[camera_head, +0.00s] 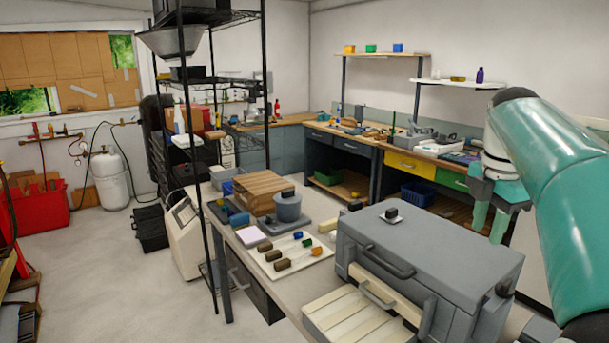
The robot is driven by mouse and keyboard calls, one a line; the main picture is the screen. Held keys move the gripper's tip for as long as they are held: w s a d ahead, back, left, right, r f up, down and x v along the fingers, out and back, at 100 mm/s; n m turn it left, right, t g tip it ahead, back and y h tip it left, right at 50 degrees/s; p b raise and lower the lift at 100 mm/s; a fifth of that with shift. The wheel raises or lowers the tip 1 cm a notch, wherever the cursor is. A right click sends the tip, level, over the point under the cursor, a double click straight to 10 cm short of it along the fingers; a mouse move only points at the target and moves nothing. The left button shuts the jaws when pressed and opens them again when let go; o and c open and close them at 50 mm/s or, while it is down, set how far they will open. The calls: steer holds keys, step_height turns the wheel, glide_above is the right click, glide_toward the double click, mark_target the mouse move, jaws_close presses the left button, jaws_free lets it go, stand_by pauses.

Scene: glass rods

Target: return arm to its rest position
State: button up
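My arm, teal and white with black joints, reaches in from the right edge. My gripper (490,228) hangs fingers-down at its far end, above and behind the right end of the grey kiln-like box (430,243). Its two teal fingers stand apart, with nothing visible between them.
The box's pale drawer or shelf (350,318) sticks out in front. A lidded grey pot (288,207) and wooden block (262,187) stand behind the tray. A black shelving rack (187,150) rises at left. A workbench (375,145) lines the back. Left floor is mostly clear.

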steer(key=s+a+f+m+t, duration=0.2)
steer(key=s+a+f+m, duration=0.6)
steer(key=a, duration=0.3)
steer(key=s+a+f+m+t, duration=0.2)
steer(key=s+a+f+m, duration=0.6)
steer(key=a+m, duration=0.3)
steer(key=shift+s+f+t+y, duration=0.3)
steer(key=shift+s+y, duration=0.1)
steer(key=shift+s, duration=0.25)
steer(key=shift+d, duration=0.1)
